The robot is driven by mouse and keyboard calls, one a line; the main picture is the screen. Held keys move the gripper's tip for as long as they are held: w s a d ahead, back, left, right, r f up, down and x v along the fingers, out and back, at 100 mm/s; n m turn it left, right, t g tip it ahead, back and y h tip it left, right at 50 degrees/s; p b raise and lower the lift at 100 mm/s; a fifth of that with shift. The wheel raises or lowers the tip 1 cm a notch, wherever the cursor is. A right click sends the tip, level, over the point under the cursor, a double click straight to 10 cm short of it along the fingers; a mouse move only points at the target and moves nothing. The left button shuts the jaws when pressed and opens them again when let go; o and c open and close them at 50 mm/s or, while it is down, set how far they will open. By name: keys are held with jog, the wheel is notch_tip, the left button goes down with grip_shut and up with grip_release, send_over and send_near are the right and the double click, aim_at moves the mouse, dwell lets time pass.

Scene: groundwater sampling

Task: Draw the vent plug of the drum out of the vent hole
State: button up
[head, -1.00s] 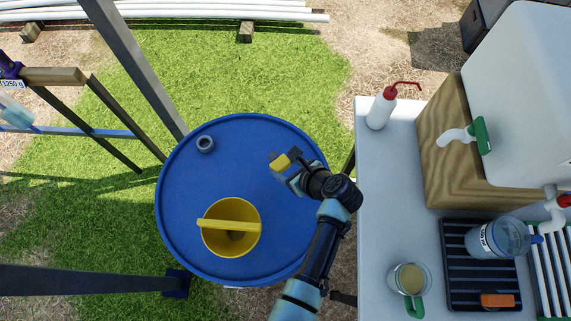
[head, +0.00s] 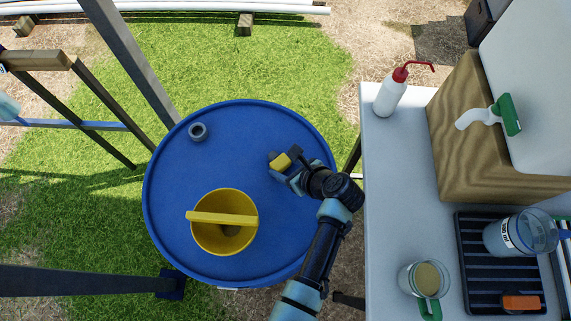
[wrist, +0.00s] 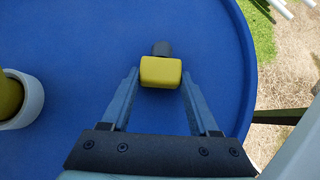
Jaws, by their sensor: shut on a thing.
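The blue drum (head: 255,255) stands upright, its round top seen from above. The vent plug, a yellow block (head: 281,160), is near the upper right of the drum top. It also shows in the wrist view (wrist: 160,72), with a dark grey part just beyond it. My gripper (head: 285,159) reaches in from the lower right and is shut on the yellow plug; its two fingers flank the plug in the wrist view (wrist: 160,80). The vent hole is hidden, so I cannot tell whether the plug still sits in it.
A yellow funnel (head: 207,240) with a bar across it and a grey ring (head: 198,131) are on the drum top. At right, the pale table (head: 395,200) carries a wash bottle (head: 390,97), a mug (head: 415,277) and a black rack (head: 480,285). Metal posts stand left.

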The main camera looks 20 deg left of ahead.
dwell(0.4)
jog(key=o, duration=1.3)
jog(key=shift+f, duration=0.1)
jog(key=shift+c, duration=0.2)
jog(key=p+v, duration=0.1)
jog(key=v, duration=1.2)
